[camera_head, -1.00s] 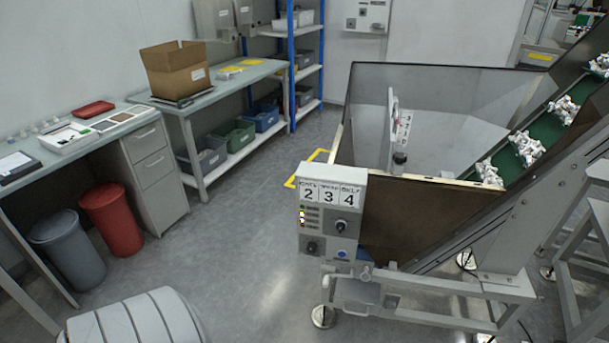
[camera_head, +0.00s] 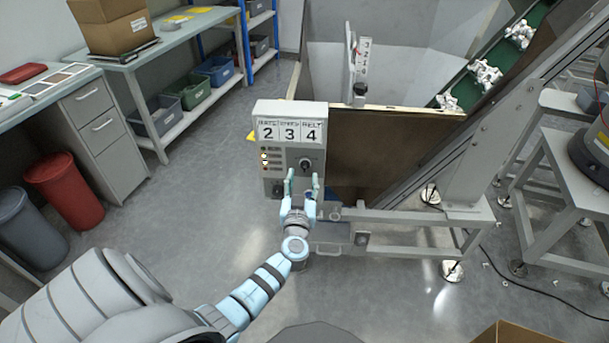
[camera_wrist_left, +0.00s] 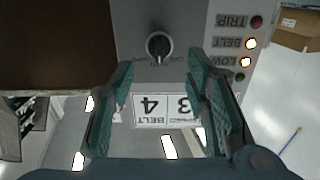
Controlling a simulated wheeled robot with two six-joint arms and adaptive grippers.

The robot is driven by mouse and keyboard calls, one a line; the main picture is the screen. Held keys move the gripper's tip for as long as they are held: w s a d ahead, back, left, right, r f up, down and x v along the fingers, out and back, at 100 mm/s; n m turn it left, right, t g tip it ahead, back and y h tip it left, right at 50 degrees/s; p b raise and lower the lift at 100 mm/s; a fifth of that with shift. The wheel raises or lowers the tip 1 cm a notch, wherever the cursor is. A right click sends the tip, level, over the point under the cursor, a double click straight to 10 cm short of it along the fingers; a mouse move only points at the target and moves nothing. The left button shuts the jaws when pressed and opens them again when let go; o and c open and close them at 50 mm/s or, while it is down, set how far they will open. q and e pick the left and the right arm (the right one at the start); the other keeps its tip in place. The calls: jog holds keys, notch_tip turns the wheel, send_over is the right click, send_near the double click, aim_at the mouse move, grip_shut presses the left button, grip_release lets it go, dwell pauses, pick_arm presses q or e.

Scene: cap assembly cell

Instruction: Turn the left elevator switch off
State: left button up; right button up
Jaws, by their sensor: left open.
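The grey control box (camera_head: 290,112) at the hopper's near corner carries the labels 2, 3 and 4. Its black rotary switch (camera_head: 305,164) sits under the 4 and also shows in the left wrist view (camera_wrist_left: 158,46). My left gripper (camera_head: 303,180) is in front of the box, just below that switch in the head view, its fingers open and nothing between them. In the left wrist view the fingers (camera_wrist_left: 160,78) point toward the switch, apart from it. The BELT lamp (camera_wrist_left: 250,43) and LOW lamp (camera_wrist_left: 245,62) are lit; the TRIP lamp (camera_wrist_left: 257,21) is dark. My right gripper is not in view.
A second panel with a black knob (camera_head: 360,92) stands at the hopper's far side. The green inclined belt (camera_head: 466,91) carries white parts. The hopper frame (camera_head: 410,215) is close on the right. Open floor (camera_head: 215,180) lies to the left, before the bench and bins.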

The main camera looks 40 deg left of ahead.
aim_at(305, 167)
pick_arm(q)
jog(key=x, duration=0.1)
jog(key=b+x, duration=0.1)
jog(key=x, duration=0.1)
jog(key=shift+w+a+f, duration=0.15)
jog(key=shift+w+f, duration=0.1)
jog(key=shift+w, duration=0.05)
jog(key=shift+w+a+r, duration=0.15)
jog(key=shift+w+a, duration=0.15)
jog(key=shift+w, duration=0.15)
jog(key=shift+c, duration=0.6)
grip_shut()
